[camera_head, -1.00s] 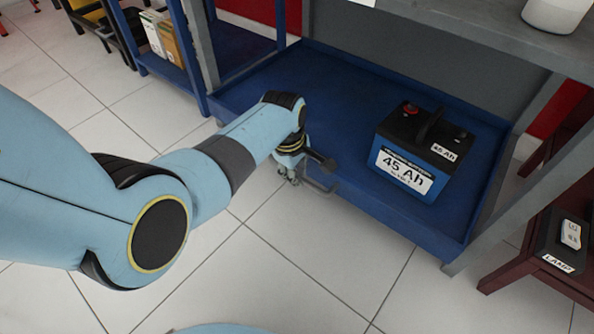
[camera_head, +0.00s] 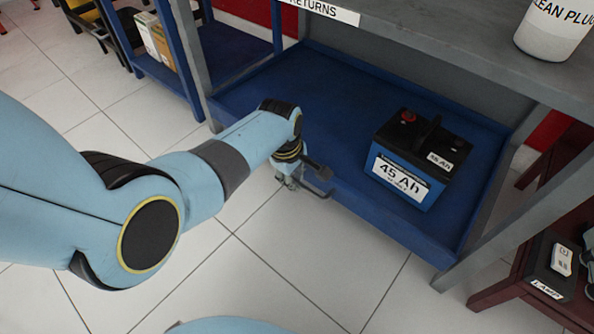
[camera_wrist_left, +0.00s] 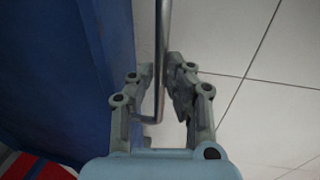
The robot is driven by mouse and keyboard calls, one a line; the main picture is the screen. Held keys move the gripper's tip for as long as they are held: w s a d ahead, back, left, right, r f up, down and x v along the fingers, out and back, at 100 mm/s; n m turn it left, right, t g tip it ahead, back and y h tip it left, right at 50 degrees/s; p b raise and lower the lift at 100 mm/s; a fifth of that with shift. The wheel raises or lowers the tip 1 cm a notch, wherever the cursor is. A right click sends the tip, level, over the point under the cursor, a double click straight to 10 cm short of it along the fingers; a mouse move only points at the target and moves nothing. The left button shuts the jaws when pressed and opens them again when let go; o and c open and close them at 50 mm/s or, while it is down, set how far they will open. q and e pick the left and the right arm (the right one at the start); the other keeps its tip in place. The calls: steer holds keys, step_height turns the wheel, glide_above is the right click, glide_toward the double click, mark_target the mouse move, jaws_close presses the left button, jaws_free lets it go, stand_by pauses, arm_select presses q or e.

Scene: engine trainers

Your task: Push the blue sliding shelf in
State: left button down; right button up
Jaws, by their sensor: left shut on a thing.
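The blue sliding shelf (camera_head: 262,100) is a low blue tray in a grey-framed rack, with a raised lip along its front. A grey bar handle (camera_head: 318,191) sticks out from its front edge; it also shows in the left wrist view (camera_wrist_left: 162,40). My left gripper (camera_head: 288,181) is in front of the shelf's lip, partly hidden by its own wrist. In the left wrist view its fingers (camera_wrist_left: 157,80) are on either side of the handle bar, shut on it. The blue shelf front is just left of them there. My right gripper is not in view.
A blue and black 45 Ah battery (camera_head: 417,160) stands on the sliding shelf. A grey upper board (camera_head: 430,45) with a white jar (camera_head: 553,27) is above it. A grey post (camera_head: 500,222) and a dark red stand (camera_head: 515,285) are at the right. The tiled floor (camera_head: 290,270) in front is clear.

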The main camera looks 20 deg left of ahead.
arm_select(q)
steer(key=shift+w+r, duration=0.1)
steer(key=shift+w, duration=0.15)
steer(key=c, duration=1.3)
jaws_free()
steer(key=shift+d, duration=0.1)
steer(key=shift+c, duration=0.2)
step_height(320, 180, up, 12)
steer(key=s, duration=0.2)
steer(key=shift+a+f, duration=0.2)
steer(key=shift+a, duration=0.2)
